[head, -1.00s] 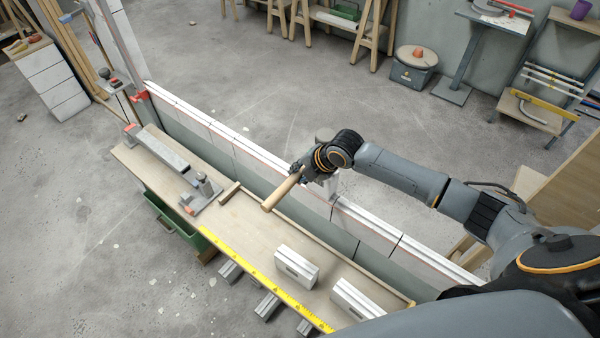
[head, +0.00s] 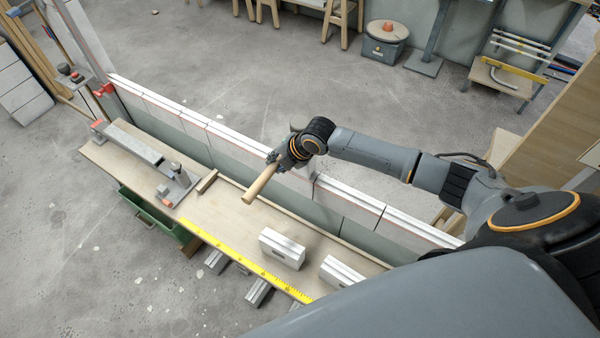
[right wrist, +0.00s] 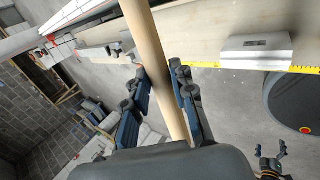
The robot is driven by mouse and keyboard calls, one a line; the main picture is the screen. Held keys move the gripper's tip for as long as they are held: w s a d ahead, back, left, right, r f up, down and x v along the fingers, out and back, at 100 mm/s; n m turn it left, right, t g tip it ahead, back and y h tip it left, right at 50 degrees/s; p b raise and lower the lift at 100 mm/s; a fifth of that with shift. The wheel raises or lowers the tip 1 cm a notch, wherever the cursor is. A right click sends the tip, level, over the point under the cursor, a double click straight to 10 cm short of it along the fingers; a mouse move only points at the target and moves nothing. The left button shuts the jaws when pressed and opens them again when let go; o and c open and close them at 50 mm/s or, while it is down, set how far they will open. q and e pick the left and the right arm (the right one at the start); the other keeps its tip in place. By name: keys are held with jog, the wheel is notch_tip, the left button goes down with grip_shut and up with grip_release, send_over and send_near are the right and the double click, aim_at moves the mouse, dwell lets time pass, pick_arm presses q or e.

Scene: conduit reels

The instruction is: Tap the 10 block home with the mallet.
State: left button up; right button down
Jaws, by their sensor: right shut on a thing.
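My right gripper (head: 287,158) is shut on the mallet's pale wooden handle (head: 262,184), above the row of white-topped blocks. The handle slants down to the left over the bench. In the right wrist view the handle (right wrist: 150,50) runs between the two dark fingers. The mallet's head is mostly hidden by the gripper in the head view. A white-topped block (head: 301,181) stands in the row just below the gripper. I cannot read any number, so I cannot tell which block is the 10. My left gripper (right wrist: 274,158) shows small in the right wrist view; its opening is unclear.
Two loose white blocks (head: 283,250) (head: 342,271) sit on the wooden bench (head: 225,222). A yellow measuring tape (head: 240,259) lies along its front edge. A grey clamp fixture (head: 140,146) stands at the bench's left end. Open floor (head: 230,60) lies behind the row.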

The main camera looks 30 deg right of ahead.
jog(key=shift+w+r+p, duration=0.15)
jog(key=shift+r+p, duration=1.95)
jog(key=shift+p, duration=0.1)
jog(key=shift+r+p, duration=0.15)
jog(key=shift+p, duration=0.15)
